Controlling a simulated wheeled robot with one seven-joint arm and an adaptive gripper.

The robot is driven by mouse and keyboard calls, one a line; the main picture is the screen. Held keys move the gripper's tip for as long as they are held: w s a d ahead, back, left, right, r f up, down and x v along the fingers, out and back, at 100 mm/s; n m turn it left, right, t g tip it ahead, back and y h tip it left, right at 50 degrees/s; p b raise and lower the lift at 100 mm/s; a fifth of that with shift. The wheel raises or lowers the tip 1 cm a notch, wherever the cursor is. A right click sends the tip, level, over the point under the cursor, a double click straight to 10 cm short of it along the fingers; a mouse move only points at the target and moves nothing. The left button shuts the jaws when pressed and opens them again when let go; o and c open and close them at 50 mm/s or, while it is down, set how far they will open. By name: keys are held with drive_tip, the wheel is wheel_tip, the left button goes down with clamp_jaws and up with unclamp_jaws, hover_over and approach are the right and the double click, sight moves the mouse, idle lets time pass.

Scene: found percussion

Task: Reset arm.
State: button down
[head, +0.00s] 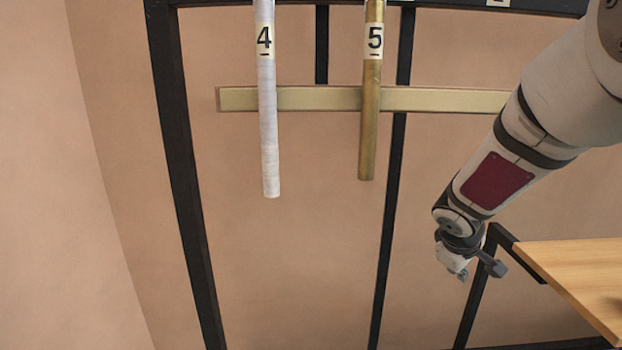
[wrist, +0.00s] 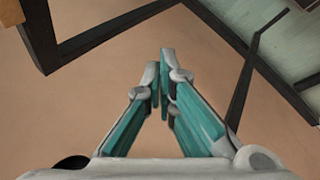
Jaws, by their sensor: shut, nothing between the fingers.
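My gripper (wrist: 160,85) shows in the wrist view with its two teal-padded fingers together at the tips and nothing between them. In the head view my gripper (head: 462,274) is small at the end of my arm, which reaches down from the upper right. It hangs just left of a wooden table top, in free air. A silver tube marked 4 (head: 268,130) and a brass tube marked 5 (head: 370,120) hang to its left and higher in the picture, apart from it.
A pale gold bar (head: 440,99) runs across behind the tubes. A black frame (head: 180,160) has several posts. The wooden table top (head: 580,275) is at the lower right, close to my gripper. In the wrist view dark frame bars (wrist: 85,40) cross the upper corners.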

drive_tip(key=s+a+r+m+g, duration=0.15)
drive_tip(key=s+r, duration=0.25)
drive_tip(key=s, duration=0.5)
drive_tip(key=s+a+r+m+g, duration=0.1)
drive_tip(key=s+r+m, duration=0.3)
drive_tip(key=s, duration=0.5)
drive_tip(key=s+a+g+y, duration=0.1)
drive_tip(key=s+a, duration=0.2)
drive_tip(key=s, duration=0.4)
drive_tip(key=s+a+r+g+y, duration=0.1)
drive_tip(key=s+a+y, duration=0.1)
drive_tip(key=s+a, duration=0.35)
drive_tip(key=s+a+y, duration=0.1)
drive_tip(key=s+a, duration=0.1)
drive_tip(key=s, duration=0.7)
wheel_tip(320, 180, up, 27)
drive_tip(key=d+t+p, duration=0.1)
drive_tip(key=t+p, duration=0.2)
drive_tip(key=p, duration=2.2)
drive_tip(key=shift+r+m+p, duration=0.2)
drive_tip(key=shift+m+p, duration=0.1)
drive_tip(key=shift+m, duration=0.05)
drive_tip(key=shift+w+t, duration=0.1)
drive_tip(key=shift+t, duration=0.15)
